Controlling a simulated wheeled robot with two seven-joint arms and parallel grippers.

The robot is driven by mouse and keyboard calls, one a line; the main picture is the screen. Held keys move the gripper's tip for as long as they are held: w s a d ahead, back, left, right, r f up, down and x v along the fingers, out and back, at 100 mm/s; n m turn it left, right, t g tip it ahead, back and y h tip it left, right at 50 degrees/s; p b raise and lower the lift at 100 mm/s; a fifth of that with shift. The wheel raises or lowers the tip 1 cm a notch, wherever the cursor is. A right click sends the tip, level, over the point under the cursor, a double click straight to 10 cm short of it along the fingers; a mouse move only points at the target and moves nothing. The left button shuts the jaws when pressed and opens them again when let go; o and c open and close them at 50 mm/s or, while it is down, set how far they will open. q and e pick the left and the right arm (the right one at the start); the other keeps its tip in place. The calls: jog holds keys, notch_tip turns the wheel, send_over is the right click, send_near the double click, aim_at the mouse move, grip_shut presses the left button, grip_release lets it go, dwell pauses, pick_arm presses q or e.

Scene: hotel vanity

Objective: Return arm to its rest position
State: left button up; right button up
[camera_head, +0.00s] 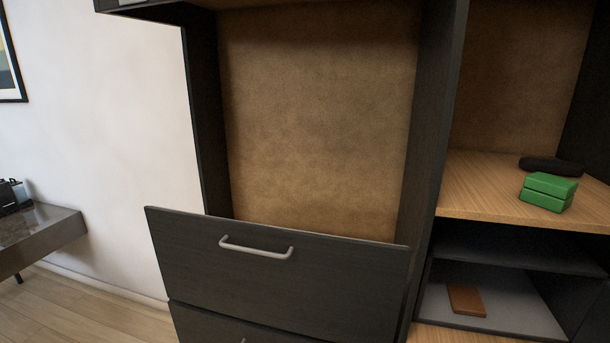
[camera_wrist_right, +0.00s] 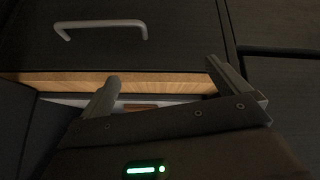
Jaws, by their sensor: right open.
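My right gripper (camera_wrist_right: 164,84) shows in the right wrist view with its two fingers spread apart and nothing between them. Beyond the fingers are a dark panel with a metal handle (camera_wrist_right: 100,24) and a light wooden edge (camera_wrist_right: 150,83) below it. Neither of my arms shows in the head view. My left gripper is not in either view.
The dark cabinet has a drawer front (camera_head: 330,285) with a silver handle (camera_head: 256,248). On the right wooden shelf (camera_head: 475,190) lie green boxes (camera_head: 547,192) and a black case (camera_head: 551,166). A brown item (camera_head: 466,300) lies in the compartment below. A grey table (camera_head: 40,235) stands left.

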jog(key=s+a+f+n+g+y, duration=0.15)
jog(key=s+a+f, duration=0.25)
jog(key=s+a, duration=0.55)
jog(key=s+a+f+n+g+y, duration=0.1)
jog(key=s+a+f+n+g, duration=0.3)
jog(key=s, duration=1)
notch_tip(320, 180, down, 27)
jog(key=s+a+m+t, duration=0.1)
jog(key=s+a+m, duration=0.1)
jog(key=s+d+f+g+b, duration=0.1)
jog(key=s+d+f, duration=0.2)
jog(key=s+f, duration=1.2)
jog(key=shift+s+d+f, duration=0.15)
jog(key=shift+s+f, duration=0.05)
jog(key=shift+s, duration=0.1)
